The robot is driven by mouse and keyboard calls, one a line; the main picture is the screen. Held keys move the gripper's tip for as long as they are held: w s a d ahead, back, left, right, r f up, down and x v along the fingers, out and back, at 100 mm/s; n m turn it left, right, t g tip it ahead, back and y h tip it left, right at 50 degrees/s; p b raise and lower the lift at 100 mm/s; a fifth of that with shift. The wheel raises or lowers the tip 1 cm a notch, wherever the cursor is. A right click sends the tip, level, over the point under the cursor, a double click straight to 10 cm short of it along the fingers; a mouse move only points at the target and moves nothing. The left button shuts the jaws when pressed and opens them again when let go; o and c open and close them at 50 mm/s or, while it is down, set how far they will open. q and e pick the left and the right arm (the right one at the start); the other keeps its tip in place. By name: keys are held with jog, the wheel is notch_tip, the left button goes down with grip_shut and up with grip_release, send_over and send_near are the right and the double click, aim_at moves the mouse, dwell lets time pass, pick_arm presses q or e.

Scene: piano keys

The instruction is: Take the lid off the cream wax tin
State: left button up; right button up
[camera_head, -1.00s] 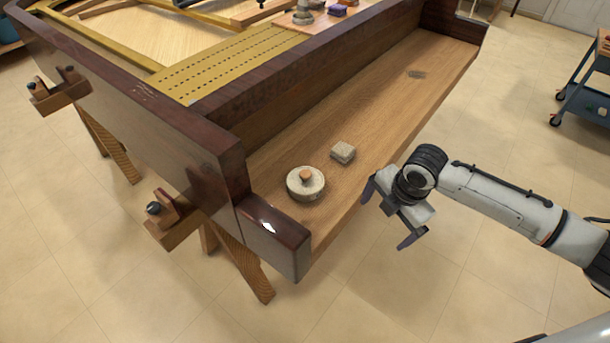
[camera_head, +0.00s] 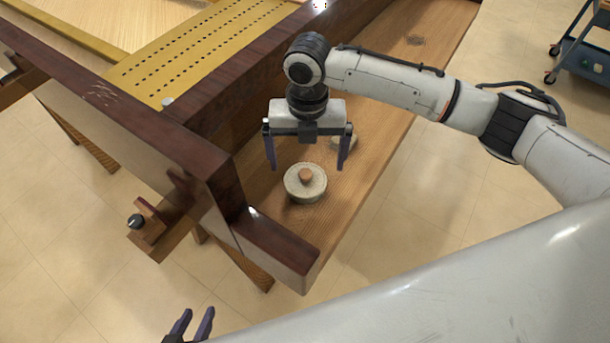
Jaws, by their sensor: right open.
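The cream wax tin (camera_head: 303,193) is round and pale and stands on the wooden key bed. Its lid (camera_head: 292,176) is on, with a brown knob (camera_head: 305,174) in the middle. My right gripper (camera_head: 307,168) points down over the tin, its dark fingers spread wide, one to the left of the lid and one to the right. It is open and empty; whether the fingers touch the lid cannot be told. My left gripper (camera_head: 190,326) shows only as two dark fingertips with a gap between them at the bottom edge, away from the tin.
A small pale block (camera_head: 344,141) lies behind the tin, partly hidden by my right gripper. The dark end block (camera_head: 275,245) of the piano case stands in front of the tin. The key bed (camera_head: 385,115) is clear farther back.

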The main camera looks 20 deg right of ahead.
aim_at(306, 175)
jog(key=f, duration=0.5)
jog(key=shift+s+a+f, duration=0.1)
jog(key=shift+s+a, duration=0.05)
jog(key=shift+a, duration=0.05)
jog(key=c, duration=1.1)
